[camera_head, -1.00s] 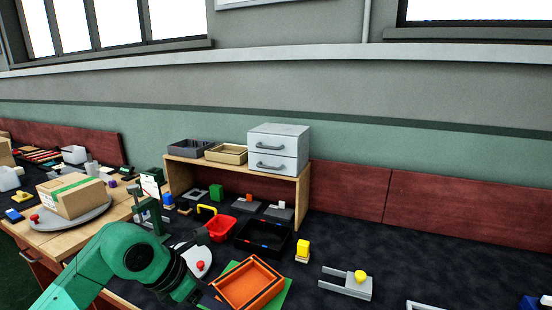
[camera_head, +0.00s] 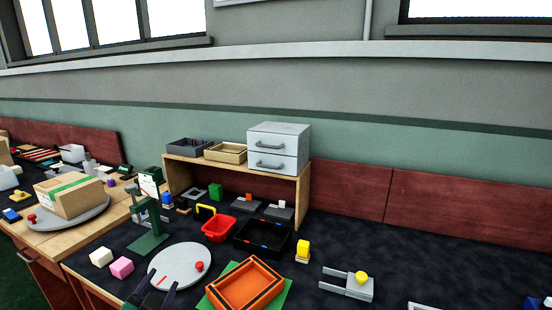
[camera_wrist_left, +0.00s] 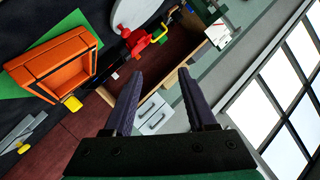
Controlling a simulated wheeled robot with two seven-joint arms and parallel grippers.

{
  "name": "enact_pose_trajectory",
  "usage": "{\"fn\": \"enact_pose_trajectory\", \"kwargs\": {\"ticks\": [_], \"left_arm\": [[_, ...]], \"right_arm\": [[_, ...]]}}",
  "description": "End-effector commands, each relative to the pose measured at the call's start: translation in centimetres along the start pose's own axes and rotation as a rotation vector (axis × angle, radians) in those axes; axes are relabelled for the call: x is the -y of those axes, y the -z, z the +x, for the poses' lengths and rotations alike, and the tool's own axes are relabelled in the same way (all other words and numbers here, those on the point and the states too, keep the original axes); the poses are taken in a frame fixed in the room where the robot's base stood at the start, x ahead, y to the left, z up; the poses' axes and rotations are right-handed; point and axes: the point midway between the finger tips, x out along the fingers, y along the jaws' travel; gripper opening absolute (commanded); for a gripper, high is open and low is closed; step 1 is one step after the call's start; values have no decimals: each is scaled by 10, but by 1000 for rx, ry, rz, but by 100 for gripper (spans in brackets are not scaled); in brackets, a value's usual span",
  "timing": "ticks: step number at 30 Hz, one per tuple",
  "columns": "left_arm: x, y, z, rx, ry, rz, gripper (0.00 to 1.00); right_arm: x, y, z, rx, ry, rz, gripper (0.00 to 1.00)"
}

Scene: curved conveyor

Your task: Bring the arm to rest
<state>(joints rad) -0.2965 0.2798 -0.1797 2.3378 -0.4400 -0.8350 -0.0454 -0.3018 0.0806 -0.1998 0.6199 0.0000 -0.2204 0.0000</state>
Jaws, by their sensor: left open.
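My left gripper (camera_head: 162,281) shows at the bottom edge of the head view, in front of the round grey plate (camera_head: 172,262). Only its dark fingers are in the picture, and the arm behind it is out of frame. In the left wrist view its two fingers (camera_wrist_left: 160,72) stand wide apart with nothing held between them. The white drawer unit (camera_wrist_left: 153,115) shows in the background between and below the fingertips. My right gripper is in neither view.
An orange tray (camera_head: 229,302) on a green mat lies right of the gripper. White (camera_head: 101,257) and pink (camera_head: 122,267) blocks lie left of the plate. A green stand (camera_head: 150,240) rises behind it. A wooden shelf (camera_head: 237,169) stands farther back. The dark table at right has open room.

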Motion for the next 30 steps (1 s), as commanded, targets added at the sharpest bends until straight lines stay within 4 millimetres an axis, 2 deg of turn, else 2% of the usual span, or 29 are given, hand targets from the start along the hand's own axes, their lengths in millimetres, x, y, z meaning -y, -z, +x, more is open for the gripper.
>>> {"fn": "enact_pose_trajectory", "kwargs": {"ticks": [1, 3, 6, 9, 15, 18, 23, 26, 29, 30], "left_arm": [[-16, -31, -6, 116, -61, -67, 57], [-40, -70, -19, 272, -146, -148, 57], [-71, -112, -43, 455, -255, -232, 57], [-98, -142, -70, 611, -355, -294, 57], [-143, -183, -129, 873, -538, -377, 57], [-164, -207, -110, 883, -538, -366, 57], [-202, -252, -92, 908, -550, -356, 57], [-229, -288, -87, 927, -559, -348, 57], [-259, -334, -92, 952, -570, -337, 57], [-272, -355, -98, 966, -576, -332, 57]], "right_arm": [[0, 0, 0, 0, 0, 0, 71], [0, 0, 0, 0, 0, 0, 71], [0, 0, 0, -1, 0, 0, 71], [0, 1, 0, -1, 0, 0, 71], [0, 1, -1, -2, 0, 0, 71], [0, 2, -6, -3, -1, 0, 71], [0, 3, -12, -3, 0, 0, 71], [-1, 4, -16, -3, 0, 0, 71], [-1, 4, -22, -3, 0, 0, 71], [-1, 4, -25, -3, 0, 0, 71]]}}
